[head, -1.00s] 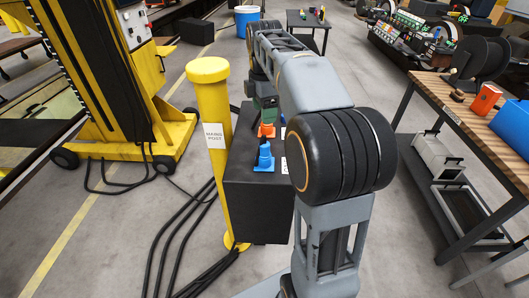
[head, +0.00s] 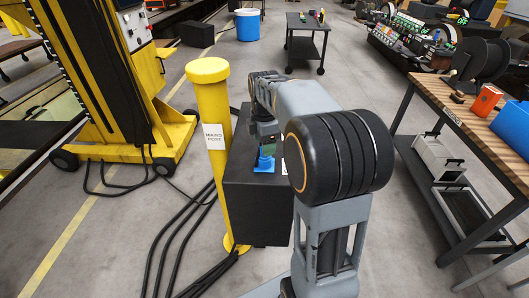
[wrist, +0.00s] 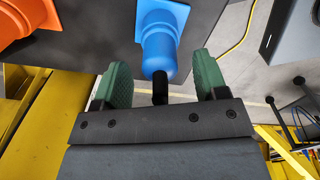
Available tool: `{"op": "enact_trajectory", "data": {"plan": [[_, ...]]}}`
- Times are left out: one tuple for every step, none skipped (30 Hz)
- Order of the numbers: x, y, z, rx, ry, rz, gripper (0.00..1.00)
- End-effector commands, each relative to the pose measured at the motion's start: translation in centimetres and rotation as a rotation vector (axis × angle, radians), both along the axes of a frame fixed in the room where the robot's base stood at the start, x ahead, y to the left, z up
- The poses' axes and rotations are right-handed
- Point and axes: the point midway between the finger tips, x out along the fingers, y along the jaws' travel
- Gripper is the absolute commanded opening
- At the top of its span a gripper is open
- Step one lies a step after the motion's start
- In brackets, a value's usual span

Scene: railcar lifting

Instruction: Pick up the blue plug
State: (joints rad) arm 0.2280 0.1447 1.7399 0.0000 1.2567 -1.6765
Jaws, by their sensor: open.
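The blue plug (wrist: 159,48) stands out from the dark box in the wrist view, with its rounded end and black tip toward my gripper. My gripper (wrist: 158,78) is open, with one green finger on each side of the plug's end and gaps on both sides. In the head view the blue plug (head: 264,163) shows at the top of the dark box (head: 256,205), just below my gripper (head: 266,142). The arm hides part of that area.
An orange plug (wrist: 22,22) is left of the blue one in the wrist view. A yellow post (head: 213,120) stands close left of the box, with black cables (head: 192,240) on the floor. A wooden-topped workbench (head: 470,120) is at the right.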

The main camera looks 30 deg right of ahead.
Motion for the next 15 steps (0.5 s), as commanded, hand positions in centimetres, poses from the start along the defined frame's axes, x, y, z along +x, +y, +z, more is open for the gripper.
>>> {"op": "enact_trajectory", "data": {"plan": [[-0.01, 0.0, -0.21, 0.0, 0.0, 0.0, 0.66], [-0.01, 0.0, -0.26, 0.0, 0.0, 0.0, 0.66], [-0.01, 0.0, -0.29, 0.0, 0.0, 0.0, 0.66], [-0.01, 0.0, -0.29, 0.0, 0.0, 0.0, 0.66], [-0.01, 0.0, -0.28, 0.0, 0.0, 0.0, 0.66], [0.0, 0.0, -0.27, 0.0, 0.0, 0.0, 0.66], [0.0, 0.0, -0.27, 0.0, 0.0, 0.0, 0.66], [0.0, 0.0, -0.26, 0.0, 0.0, 0.0, 0.66], [0.0, 0.0, -0.26, 0.0, 0.0, 0.0, 0.63], [0.0, 0.0, -0.26, 0.0, 0.0, 0.0, 0.6], [0.0, 0.0, -0.25, 0.0, 0.0, 0.0, 0.57], [0.0, 0.0, -0.25, 0.0, 0.0, 0.0, 0.53], [0.0, 0.0, -0.25, 0.0, 0.0, 0.0, 0.5], [0.0, 0.0, -0.24, 0.0, 0.0, 0.0, 0.47], [0.0, 0.0, -0.24, 0.0, 0.0, 0.0, 0.43]]}}
